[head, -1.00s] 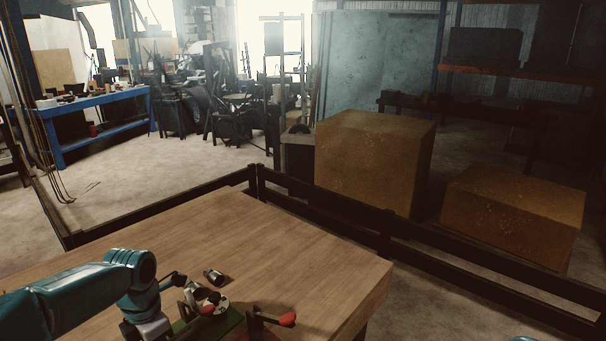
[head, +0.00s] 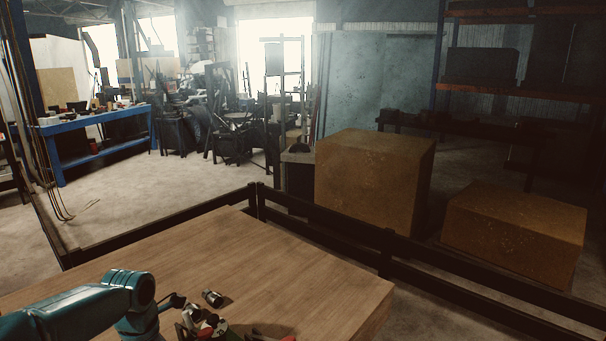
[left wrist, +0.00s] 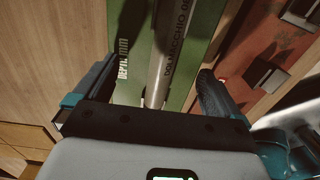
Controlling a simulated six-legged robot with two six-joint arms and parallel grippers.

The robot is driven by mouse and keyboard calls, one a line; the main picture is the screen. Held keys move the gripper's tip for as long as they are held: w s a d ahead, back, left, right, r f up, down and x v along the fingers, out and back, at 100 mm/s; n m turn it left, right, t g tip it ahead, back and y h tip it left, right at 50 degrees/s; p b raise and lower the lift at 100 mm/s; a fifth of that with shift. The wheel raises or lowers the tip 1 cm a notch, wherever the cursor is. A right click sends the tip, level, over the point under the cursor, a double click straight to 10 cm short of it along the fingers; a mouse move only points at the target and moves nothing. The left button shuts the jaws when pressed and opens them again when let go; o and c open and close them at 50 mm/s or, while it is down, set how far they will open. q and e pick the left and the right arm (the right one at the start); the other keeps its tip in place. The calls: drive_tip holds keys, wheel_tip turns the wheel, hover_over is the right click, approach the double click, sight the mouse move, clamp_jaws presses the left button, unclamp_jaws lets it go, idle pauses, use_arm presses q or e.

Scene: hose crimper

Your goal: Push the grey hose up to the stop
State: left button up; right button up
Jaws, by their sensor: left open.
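The grey hose (left wrist: 162,50) shows in the left wrist view, running lengthwise over a green plate (left wrist: 127,80) marked "DEPTH mm". My left gripper (left wrist: 155,88) is open, with one finger on each side of the hose and a gap on both sides. The crimping fixture (head: 205,326) is partly cut off beside my arm. My right gripper is not in view.
A small metal fitting (head: 212,298) lies on the wooden table (head: 300,275) behind the fixture. Dark blocks (left wrist: 266,75) stand on a reddish base right of the green plate. The table's middle is clear. A dark rail (head: 330,225) and brown boxes (head: 375,185) stand beyond it.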

use_arm(q)
drive_tip(key=shift+r+p, duration=3.4)
drive_tip(key=shift+r, duration=1.15)
drive_tip(key=shift+f, duration=0.1)
